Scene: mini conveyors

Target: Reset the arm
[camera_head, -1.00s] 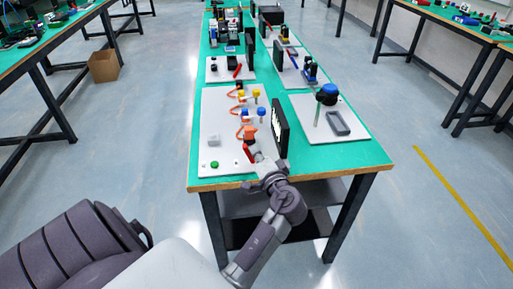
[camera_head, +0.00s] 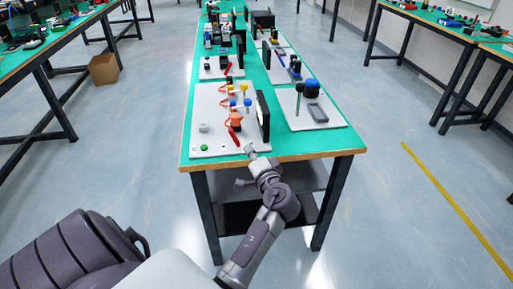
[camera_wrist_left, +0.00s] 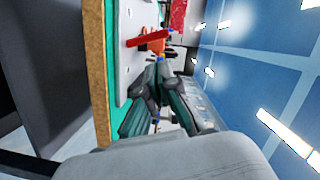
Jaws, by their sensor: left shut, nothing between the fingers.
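My left gripper (camera_head: 250,149) is at the front edge of the green table (camera_head: 270,150), near the front right corner of the white board (camera_head: 212,128). It is shut and empty. In the left wrist view the gripper (camera_wrist_left: 160,78) shows with its fingers together, close to the table's edge. A red bar (camera_head: 232,136) on the board lies beyond it and also shows in the left wrist view (camera_wrist_left: 148,39). My right gripper is not in view.
A dark upright panel (camera_head: 263,116) stands right of the board. A second white board (camera_head: 300,120) with a blue-topped part (camera_head: 312,84) lies to its right. An orange part (camera_head: 236,119) and a green button (camera_head: 204,147) are on the near board. Floor in front of the table is open.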

